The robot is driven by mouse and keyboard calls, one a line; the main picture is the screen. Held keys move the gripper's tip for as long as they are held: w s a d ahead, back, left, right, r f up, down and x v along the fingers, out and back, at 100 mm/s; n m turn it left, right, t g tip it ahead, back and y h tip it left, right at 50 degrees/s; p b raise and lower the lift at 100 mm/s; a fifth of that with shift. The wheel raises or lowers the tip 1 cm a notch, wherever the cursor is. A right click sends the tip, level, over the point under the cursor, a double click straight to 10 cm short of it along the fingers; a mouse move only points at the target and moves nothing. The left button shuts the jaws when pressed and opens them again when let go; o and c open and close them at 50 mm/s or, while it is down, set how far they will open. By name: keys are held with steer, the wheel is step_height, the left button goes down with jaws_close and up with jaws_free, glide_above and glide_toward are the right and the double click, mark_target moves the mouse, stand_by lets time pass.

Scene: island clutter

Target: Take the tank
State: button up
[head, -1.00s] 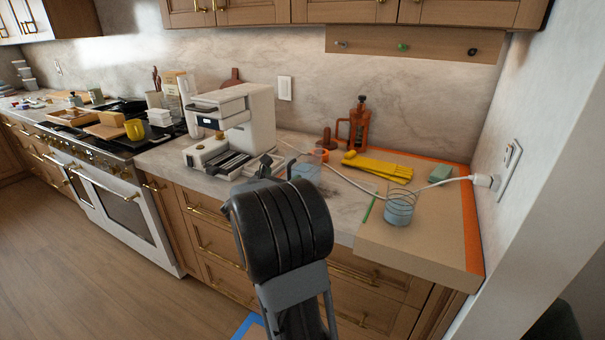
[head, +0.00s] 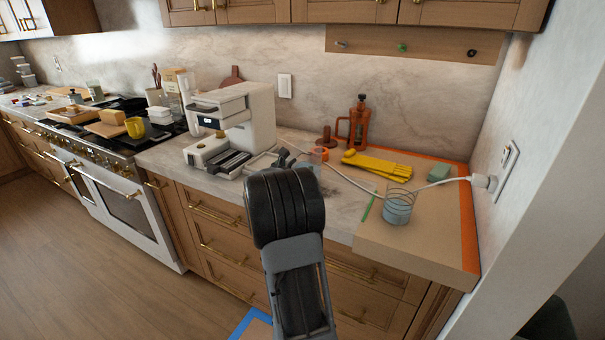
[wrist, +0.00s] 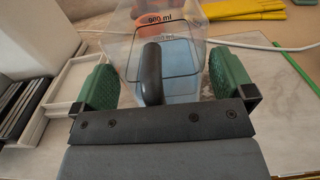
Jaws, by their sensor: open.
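The tank is a clear, tapered container with volume marks and a dark upright handle, seen in the wrist view (wrist: 185,55). Bluish contents show low inside it. In the head view only a small part of the tank (head: 309,170) shows beside the coffee machine; my arm hides the rest. My gripper (wrist: 163,82) is open, with one green-padded finger on each side of the handle.
The white coffee machine (head: 232,125) stands left of the tank. A white cable (head: 350,184) runs behind it to the wall outlet.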

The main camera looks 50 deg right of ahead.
steer(key=shift+c, duration=0.5)
steer(key=c, duration=1)
steer(key=shift+r, duration=0.15)
steer(key=shift+c, duration=0.3)
steer(key=shift+r, duration=0.1)
